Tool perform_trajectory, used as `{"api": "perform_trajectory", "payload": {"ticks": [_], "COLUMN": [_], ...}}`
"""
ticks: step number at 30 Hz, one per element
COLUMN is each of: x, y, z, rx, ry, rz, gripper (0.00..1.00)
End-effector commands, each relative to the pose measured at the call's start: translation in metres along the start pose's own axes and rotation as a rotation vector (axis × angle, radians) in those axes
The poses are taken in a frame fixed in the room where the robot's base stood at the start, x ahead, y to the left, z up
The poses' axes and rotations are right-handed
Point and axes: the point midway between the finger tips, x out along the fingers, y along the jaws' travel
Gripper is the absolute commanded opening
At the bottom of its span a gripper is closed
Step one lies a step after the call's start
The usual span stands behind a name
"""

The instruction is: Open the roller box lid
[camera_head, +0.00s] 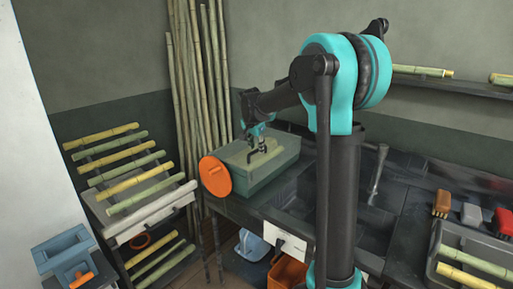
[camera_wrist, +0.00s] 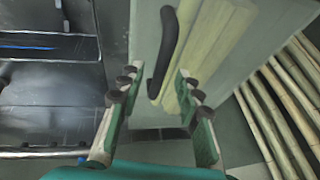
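The roller box (camera_head: 266,178) is a grey-green box on the dark bench, with an orange round disc (camera_head: 215,176) on its left end. Its lid (camera_head: 247,148) lies flat on top and looks closed. A black curved lid handle (camera_head: 264,151) stands on it; it shows large in the wrist view (camera_wrist: 166,45). My gripper (camera_wrist: 158,82) is open, with one finger on each side of the handle's lower end. I cannot tell whether either finger touches it. In the head view my gripper (camera_head: 256,146) is just over the lid.
Tall canes (camera_head: 198,70) lean on the wall behind the box. A rack of cane pieces (camera_head: 143,215) stands at left. A metal lever (camera_head: 377,175) and a grey tray (camera_head: 440,245) are at right. An orange bin (camera_head: 287,272) is below the bench front.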

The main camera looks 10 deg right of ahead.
Motion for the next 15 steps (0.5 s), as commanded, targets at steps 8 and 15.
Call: {"api": "perform_trajectory", "payload": {"ticks": [8,15], "x": [0.0023,0.0020], "y": [0.0000,0.0000], "z": [-0.0002,-0.0002], "rx": [0.000,0.000], "ry": [0.000,0.000], "rz": [0.000,0.000], "gripper": [0.34,0.08]}}
